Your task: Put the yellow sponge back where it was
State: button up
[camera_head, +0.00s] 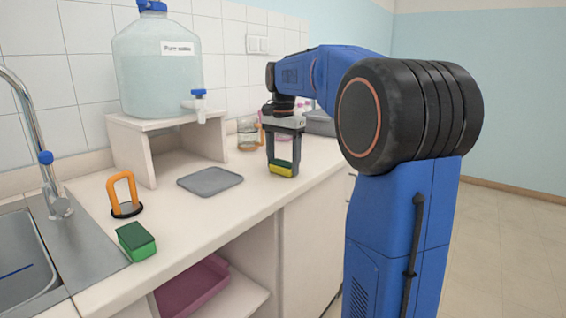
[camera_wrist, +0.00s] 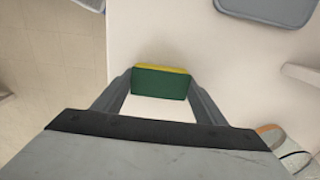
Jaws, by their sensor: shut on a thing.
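The yellow sponge (camera_head: 282,171), with a dark green scouring layer on top, is between the fingertips of my gripper (camera_head: 283,165) over the white counter. My gripper is shut on it. In the wrist view the sponge (camera_wrist: 161,83) shows its dark green face and a thin yellow edge between the fingers of my gripper (camera_wrist: 160,88). I cannot tell whether its underside touches the counter. A second sponge, bright green with a dark green top (camera_head: 136,241), lies on the counter near the sink.
A grey mat (camera_head: 210,181) lies left of my gripper. A glass beaker (camera_head: 247,134) stands behind it. A large water bottle (camera_head: 160,70) sits on a white stand (camera_head: 133,150). An orange-handled object (camera_head: 124,195) stands near the sink (camera_head: 25,262). The counter's front edge is close to my gripper.

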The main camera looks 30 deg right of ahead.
aim_at(283, 163)
jog(key=o, duration=1)
jog(key=shift+o, duration=0.2)
notch_tip(283, 163, up, 12)
